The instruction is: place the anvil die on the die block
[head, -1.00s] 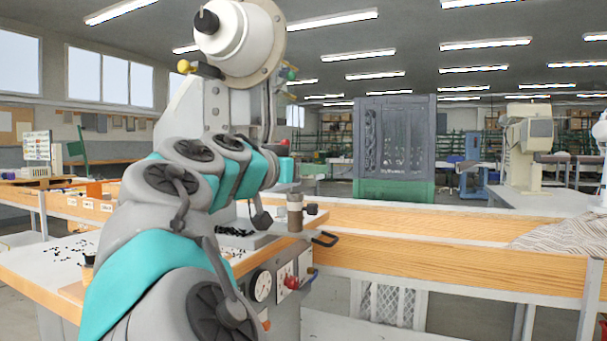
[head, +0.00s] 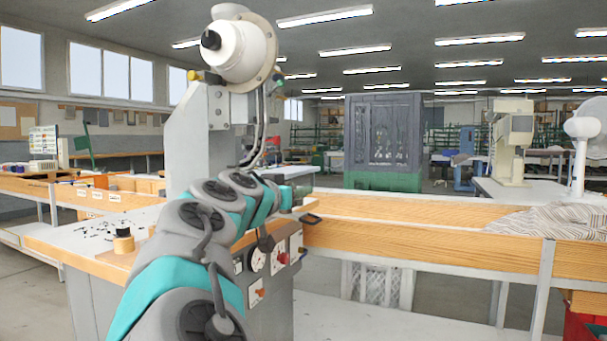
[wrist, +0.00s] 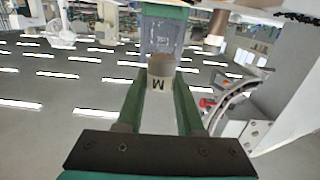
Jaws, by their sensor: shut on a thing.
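In the wrist view my gripper (wrist: 161,92), with two green fingers, is shut on a short grey-brown cylinder with a pale band marked M (wrist: 160,71). I take this cylinder to be the anvil die. It is held at the fingertips. The view is upside down, with ceiling lights below. The eyelet press (head: 186,130) stands behind my arm, with a white round housing on top. I cannot make out the die block; my arm covers the press's lower middle.
A long wooden bench (head: 420,255) with striped cloth (head: 545,220) extends right. A white fan (head: 586,128) stands far right.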

